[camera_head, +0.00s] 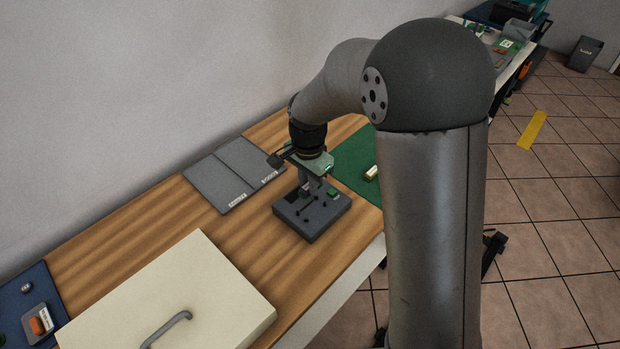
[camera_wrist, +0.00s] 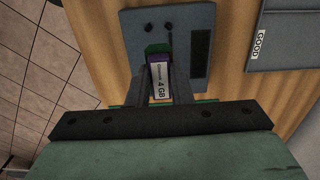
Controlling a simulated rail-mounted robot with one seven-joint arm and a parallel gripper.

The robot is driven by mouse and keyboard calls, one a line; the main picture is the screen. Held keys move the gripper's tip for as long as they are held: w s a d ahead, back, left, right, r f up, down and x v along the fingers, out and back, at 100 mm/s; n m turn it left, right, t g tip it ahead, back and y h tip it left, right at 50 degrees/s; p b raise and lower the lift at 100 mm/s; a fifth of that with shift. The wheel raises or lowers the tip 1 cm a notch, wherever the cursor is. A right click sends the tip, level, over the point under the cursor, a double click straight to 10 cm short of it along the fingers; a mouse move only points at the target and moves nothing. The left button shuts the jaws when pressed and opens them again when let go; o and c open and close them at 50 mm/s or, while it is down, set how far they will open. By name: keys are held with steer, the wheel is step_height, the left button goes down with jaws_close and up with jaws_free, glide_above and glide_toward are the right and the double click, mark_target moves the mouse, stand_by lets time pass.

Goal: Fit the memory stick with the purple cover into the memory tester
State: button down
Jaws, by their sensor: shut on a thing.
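My gripper (camera_head: 313,187) points down over the memory tester (camera_head: 310,222), a dark grey block on the wooden bench. In the wrist view my gripper (camera_wrist: 161,78) is shut on the memory stick with the purple cover (camera_wrist: 161,59), which has a white label reading 4 GB. The stick lies between the fingers, with a green part at its far end, in front of the grey tester (camera_wrist: 138,44). The tester's top shows small dark knobs and a dark rectangle. I cannot tell whether the stick touches the tester or sits in a slot.
A grey two-part tray (camera_head: 225,178) with labels lies behind the tester; one label reads GOOD in the wrist view. A cream box (camera_head: 190,290) with a handle stands in front left. A green mat (camera_head: 352,160) with a small pale item lies right. Bare wood separates tester and box.

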mark_target(310, 211)
steer(key=shift+w+d+f+b, duration=0.1)
steer(key=shift+f+b, duration=0.2)
steer(key=shift+f, duration=0.15)
steer(key=shift+w+d+f+b, duration=0.1)
steer(key=shift+f+b, duration=0.15)
steer(key=shift+f, duration=0.2)
steer(key=shift+s+f+b, duration=0.1)
steer(key=shift+f+b, duration=1.9)
steer(key=shift+f, duration=0.9)
steer(key=shift+f+b, duration=0.55)
steer(key=shift+f, duration=0.1)
steer(key=c, duration=1.2)
jaws_free()
steer(key=shift+c, duration=0.2)
step_height(310, 211, up, 18)
steer(key=shift+f, duration=0.25)
